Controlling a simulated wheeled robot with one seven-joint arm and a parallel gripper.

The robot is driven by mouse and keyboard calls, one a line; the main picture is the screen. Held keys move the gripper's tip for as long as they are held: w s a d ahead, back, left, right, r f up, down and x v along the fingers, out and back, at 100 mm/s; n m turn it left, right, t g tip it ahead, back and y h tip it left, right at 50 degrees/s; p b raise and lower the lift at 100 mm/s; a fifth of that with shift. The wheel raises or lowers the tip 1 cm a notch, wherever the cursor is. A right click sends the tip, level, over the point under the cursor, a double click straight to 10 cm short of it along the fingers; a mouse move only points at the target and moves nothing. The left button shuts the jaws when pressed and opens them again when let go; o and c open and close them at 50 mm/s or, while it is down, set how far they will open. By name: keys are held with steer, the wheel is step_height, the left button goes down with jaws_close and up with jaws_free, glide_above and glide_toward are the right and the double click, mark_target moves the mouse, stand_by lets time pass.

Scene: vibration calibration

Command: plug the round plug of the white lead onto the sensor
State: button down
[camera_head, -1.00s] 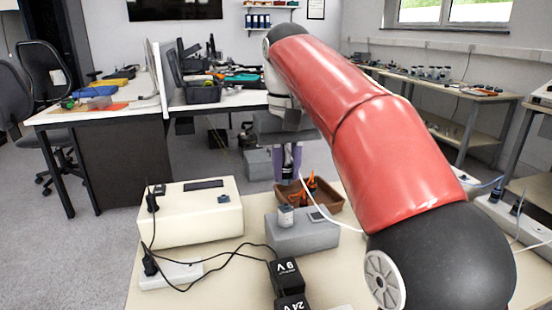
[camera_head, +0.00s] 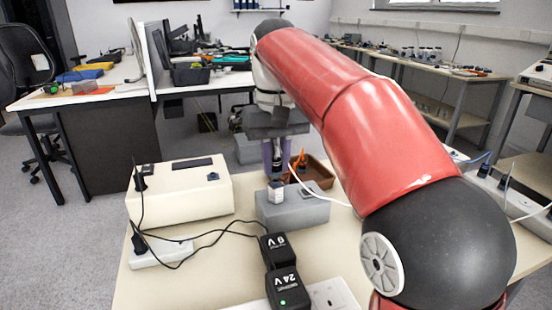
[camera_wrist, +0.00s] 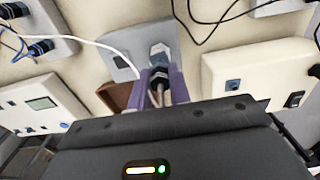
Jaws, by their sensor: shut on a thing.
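The sensor (camera_head: 276,193) is a small whitish upright piece on the grey block (camera_head: 310,212). It also shows just beyond the fingertips in the wrist view (camera_wrist: 160,51). My gripper (camera_head: 276,160) has purple fingers and is shut on the dark round plug (camera_wrist: 158,76) of the white lead. The plug is directly above the sensor and very close to it; I cannot tell whether they touch. The fingers partly hide the plug. The white lead (camera_head: 322,200) runs from the gripper off to the right, behind my arm.
A cream box (camera_head: 180,203) stands to the left, with a white power strip (camera_head: 165,252) and black cables before it. Black adapters marked 9 V (camera_head: 275,249) and 24 V (camera_head: 287,288) lie in front. A brown tray (camera_head: 322,172) with orange-handled tools is behind the block.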

steer(key=shift+s+f+p, duration=0.1)
steer(key=shift+f+p, duration=0.35)
steer(key=shift+f, duration=0.5)
stand_by(2.3)
steer(key=shift+r+m, duration=0.1)
steer(key=shift+m, duration=0.2)
steer(key=m, duration=0.3)
steer(key=shift+m, duration=0.3)
steer(key=shift+m, duration=1)
steer(key=shift+a+m, duration=0.1)
steer(key=shift+m, duration=0.8)
steer(key=m, duration=0.4)
